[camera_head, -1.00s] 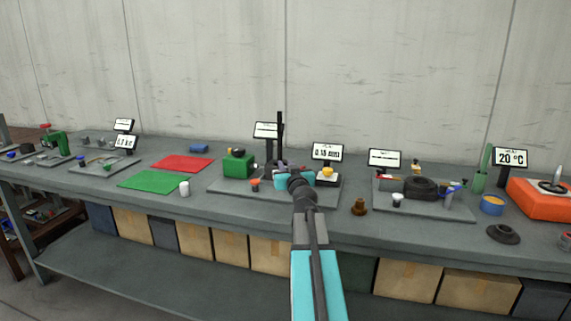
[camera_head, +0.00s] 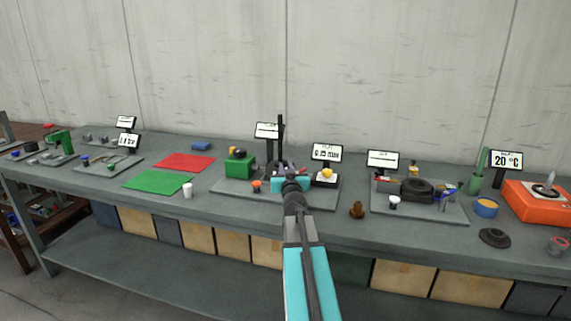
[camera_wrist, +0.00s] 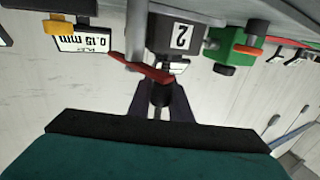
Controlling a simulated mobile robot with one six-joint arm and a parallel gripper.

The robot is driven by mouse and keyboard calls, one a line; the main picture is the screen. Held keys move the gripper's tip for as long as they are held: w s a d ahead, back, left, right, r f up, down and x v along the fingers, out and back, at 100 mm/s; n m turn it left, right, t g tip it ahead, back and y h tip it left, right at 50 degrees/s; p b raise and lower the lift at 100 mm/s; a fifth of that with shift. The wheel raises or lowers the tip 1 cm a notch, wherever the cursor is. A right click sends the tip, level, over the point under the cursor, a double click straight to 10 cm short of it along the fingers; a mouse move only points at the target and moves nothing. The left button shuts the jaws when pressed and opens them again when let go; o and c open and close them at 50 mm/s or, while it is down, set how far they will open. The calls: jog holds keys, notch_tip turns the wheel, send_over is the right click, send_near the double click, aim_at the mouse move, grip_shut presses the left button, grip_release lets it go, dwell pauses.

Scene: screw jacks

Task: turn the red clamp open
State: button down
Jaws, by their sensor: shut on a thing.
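The red clamp (camera_wrist: 148,71) shows in the wrist view as a red lever beside a grey upright post (camera_wrist: 136,35). My gripper (camera_wrist: 160,84) is shut on it, with the dark fingers reaching up from the teal wrist to the lever. A dark round part shows between the fingers. In the head view my gripper (camera_head: 284,174) is at the black stand (camera_head: 281,140) on the grey base plate (camera_head: 232,195). There my wrist hides most of the clamp and the fingertips.
A green block (camera_head: 239,168) is left of the stand. A display reading 0.15 mm (camera_head: 327,152) and a yellow-topped part (camera_head: 327,175) are on the right. Another plate with black rings (camera_head: 417,190) lies further right. Red (camera_head: 184,162) and green (camera_head: 157,181) mats lie left.

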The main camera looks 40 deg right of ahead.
jog(key=shift+w+d+r+m+g+h+p, duration=0.1)
jog(key=shift+d+r+m+g+h+p, duration=0.25)
jog(key=shift+p, duration=2.35)
jog(key=shift+w+d+r+m+g+h+p, duration=0.1)
jog(key=shift+m+g+h+p, duration=0.3)
jog(key=shift+p, duration=2.3)
jog(key=p, duration=0.4)
jog(key=m+g+h+p, duration=0.1)
jog(key=p, duration=0.3)
jog(key=shift+w+h, duration=0.2)
jog(key=shift+h, duration=0.05)
jog(key=p, duration=0.3)
jog(key=shift+m+g+h+p, duration=0.25)
jog(key=shift+g+h+p, duration=0.05)
jog(key=shift+g+p, duration=0.05)
jog(key=shift+w+d+f+m+g+h+p, duration=0.15)
jog(key=shift+f+m+g+h+p, duration=0.1)
jog(key=shift+m+g+h+p, duration=0.5)
jog(key=shift+f+g, duration=0.2)
jog(key=shift+g, duration=0.15)
jog(key=c, duration=1.6)
grip_release()
jog(key=shift+b+v, duration=2.2)
jog(key=shift+v, duration=4.85)
